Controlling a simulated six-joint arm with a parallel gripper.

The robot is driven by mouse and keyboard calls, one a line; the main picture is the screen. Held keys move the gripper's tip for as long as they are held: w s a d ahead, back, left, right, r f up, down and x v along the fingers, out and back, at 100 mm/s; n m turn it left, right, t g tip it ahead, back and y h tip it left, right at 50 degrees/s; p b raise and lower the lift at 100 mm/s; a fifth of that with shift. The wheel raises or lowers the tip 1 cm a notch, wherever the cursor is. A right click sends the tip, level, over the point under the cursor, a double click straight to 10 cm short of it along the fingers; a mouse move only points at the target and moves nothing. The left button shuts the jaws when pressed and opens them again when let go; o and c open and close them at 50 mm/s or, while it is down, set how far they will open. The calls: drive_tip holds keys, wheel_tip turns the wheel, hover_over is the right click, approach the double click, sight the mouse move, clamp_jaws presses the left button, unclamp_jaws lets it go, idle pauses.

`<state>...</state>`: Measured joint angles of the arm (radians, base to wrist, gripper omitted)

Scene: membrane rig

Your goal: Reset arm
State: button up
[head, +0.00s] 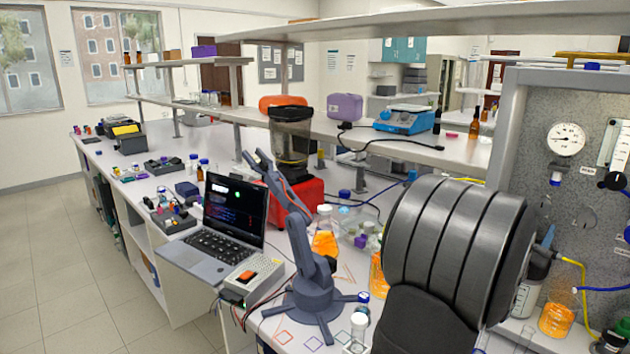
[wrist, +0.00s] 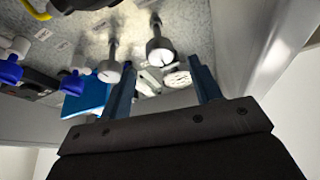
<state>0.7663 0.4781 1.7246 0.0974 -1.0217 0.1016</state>
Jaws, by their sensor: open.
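My gripper (wrist: 160,66) shows in the wrist view with its two blue fingers apart and nothing between them. The fingers point toward a grey speckled panel (wrist: 215,45) with fittings and a round gauge (wrist: 177,79), seen at a steep tilt. I cannot tell the gap between fingertips and panel. In the head view, my dark ribbed arm fills the right foreground, and my gripper is not visible there. A small blue-grey desktop arm (head: 311,280) stands on the bench, left of my arm.
The rig panel (head: 567,165) with a gauge (head: 566,139) stands at the right. A laptop (head: 232,220), a red-based blender (head: 298,197), an orange-liquid flask (head: 326,240) and small vials crowd the bench. An orange beaker (head: 556,320) and a yellow tube sit below the panel.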

drive_tip(key=x, duration=0.9)
drive_tip(key=shift+w+d, duration=0.2)
drive_tip(key=v, duration=1.7)
drive_tip(key=x, duration=1.6)
drive_tip(key=shift+w+d+r, duration=0.2)
drive_tip(key=shift+d, duration=0.1)
drive_tip(key=shift+w+d+n, duration=0.1)
drive_tip(key=shift+n, duration=0.5)
drive_tip(key=shift+n+t+y, duration=0.4)
drive_tip(key=shift+n+t, duration=0.1)
drive_tip(key=shift+n, duration=0.2)
drive_tip(key=v, duration=1.8)
drive_tip(key=shift+r+m+g+y, duration=0.5)
drive_tip(key=shift+r+m+y, duration=0.15)
drive_tip(key=shift+r+m, duration=0.6)
drive_tip(key=shift+r+m+g+y, duration=0.5)
drive_tip(key=shift+r+m+y, duration=0.15)
drive_tip(key=shift+r+m, duration=0.55)
